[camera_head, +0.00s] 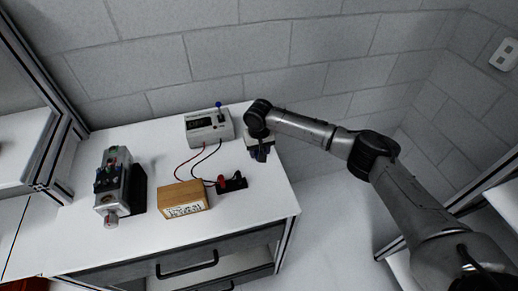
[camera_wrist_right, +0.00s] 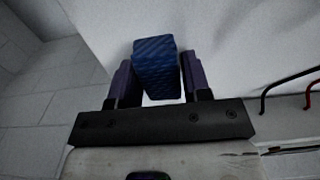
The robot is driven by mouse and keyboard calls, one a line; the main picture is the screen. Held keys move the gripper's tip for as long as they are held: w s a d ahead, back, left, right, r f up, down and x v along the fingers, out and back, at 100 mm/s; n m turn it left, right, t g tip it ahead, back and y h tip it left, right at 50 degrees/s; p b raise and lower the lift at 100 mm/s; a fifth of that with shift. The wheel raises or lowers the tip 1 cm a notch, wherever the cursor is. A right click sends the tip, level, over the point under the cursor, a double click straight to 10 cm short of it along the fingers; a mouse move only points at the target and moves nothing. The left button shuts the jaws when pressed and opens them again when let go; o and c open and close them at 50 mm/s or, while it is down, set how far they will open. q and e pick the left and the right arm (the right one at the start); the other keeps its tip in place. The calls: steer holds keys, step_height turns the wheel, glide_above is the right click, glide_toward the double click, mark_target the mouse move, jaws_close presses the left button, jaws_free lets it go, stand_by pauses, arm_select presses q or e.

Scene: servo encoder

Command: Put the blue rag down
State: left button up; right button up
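The blue rag (camera_wrist_right: 156,68) is a folded, textured block in the right wrist view, between the two purple-lined fingers of my right gripper (camera_wrist_right: 157,80). The fingers lie close against both its sides, so the gripper looks shut on it. In the head view my right gripper (camera_head: 261,150) is over the right back part of the white table (camera_head: 245,220), with the dark rag at its tip. I cannot tell whether the rag touches the table top. My left gripper is in neither view.
A grey meter box (camera_head: 208,128) with a blue-tipped lever stands left of the gripper, with red and black wires. A wooden box (camera_head: 183,199), a small black part with a red knob (camera_head: 232,182) and a grey device (camera_head: 112,183) stand further left. The table's front right is clear.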

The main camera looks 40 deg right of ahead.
steer(key=o, duration=0.4)
steer(key=shift+c, duration=0.2)
steer(key=shift+r, duration=0.15)
step_height(320, 180, up, 12)
steer(key=p, duration=0.2)
stand_by(0.6)
